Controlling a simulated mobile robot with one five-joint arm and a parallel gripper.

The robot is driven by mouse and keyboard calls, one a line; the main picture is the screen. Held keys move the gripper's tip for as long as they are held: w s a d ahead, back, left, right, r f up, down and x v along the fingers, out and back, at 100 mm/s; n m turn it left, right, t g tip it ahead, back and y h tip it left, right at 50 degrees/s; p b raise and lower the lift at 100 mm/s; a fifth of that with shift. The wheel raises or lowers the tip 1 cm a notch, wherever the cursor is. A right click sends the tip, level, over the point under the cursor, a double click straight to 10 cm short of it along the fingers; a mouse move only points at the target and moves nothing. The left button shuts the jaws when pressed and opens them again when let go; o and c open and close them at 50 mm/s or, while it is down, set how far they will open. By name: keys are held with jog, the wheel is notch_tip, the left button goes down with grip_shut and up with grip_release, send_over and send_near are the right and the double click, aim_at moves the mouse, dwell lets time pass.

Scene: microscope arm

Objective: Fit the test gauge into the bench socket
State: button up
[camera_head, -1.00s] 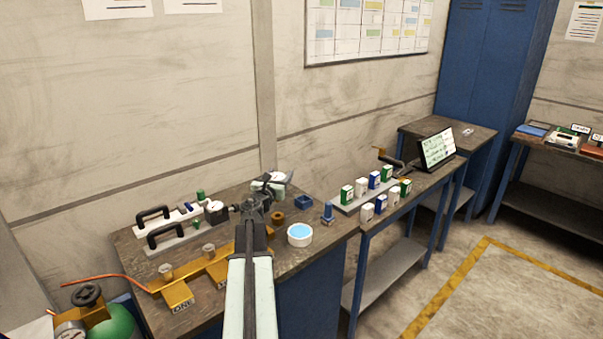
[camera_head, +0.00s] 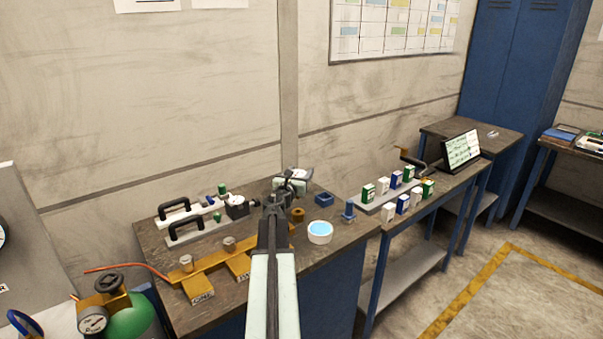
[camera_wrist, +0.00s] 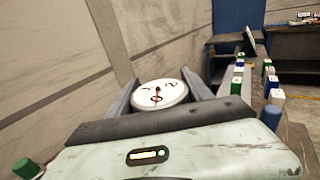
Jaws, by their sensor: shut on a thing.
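The test gauge (camera_wrist: 160,92), a round white dial with dark marks and a red mark, sits between the two grey fingers of my gripper (camera_wrist: 162,90) in the wrist view. The fingers are shut on it and the dial faces the camera. In the head view my gripper (camera_head: 293,178) is above the back of the workbench (camera_head: 340,235), and the gauge there is small and partly hidden. I cannot tell for certain which fitting is the bench socket. A brass ring (camera_head: 298,214) and a blue block (camera_head: 323,199) stand on the bench to the right of my wrist.
A white tub with blue contents (camera_head: 320,232) stands near the bench's front edge. A blue post (camera_head: 348,211) and several small boxes (camera_head: 396,194) are at right. A green cylinder (camera_head: 130,318) is front left.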

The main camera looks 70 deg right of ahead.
jog(key=shift+f+b, duration=2)
jog(key=shift+f, duration=0.35)
jog(key=shift+f+b, duration=2)
jog(key=shift+b, duration=0.05)
jog(key=o, duration=1.6)
jog(key=a, duration=0.7)
jog(key=shift+s+a, duration=0.1)
jog(key=shift+a, duration=0.3)
